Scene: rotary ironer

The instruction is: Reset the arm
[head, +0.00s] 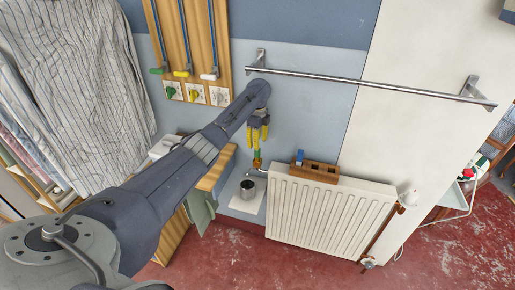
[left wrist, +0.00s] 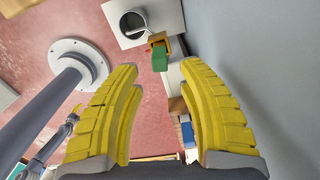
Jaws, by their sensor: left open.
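My left gripper (head: 259,133) is at the end of my left arm, in front of the wall and above the left end of the radiator (head: 325,212). Its yellow fingers point down. In the left wrist view the left gripper (left wrist: 160,80) is open, with nothing between its fingers. A green-and-brown fitting (head: 257,157) is just below the fingertips; it also shows in the left wrist view (left wrist: 160,58), beyond and apart from them. A small, distant arm end with yellow tips (left wrist: 73,116), perhaps my right gripper, shows in the left wrist view; its jaws are too small to read.
A metal cup (head: 248,189) stands on a white board below the fitting. A wooden block holder (head: 314,171) with a blue piece is on the radiator. A metal rail (head: 370,80) crosses the wall. Levers with green, yellow and white grips (head: 182,73) hang upper left.

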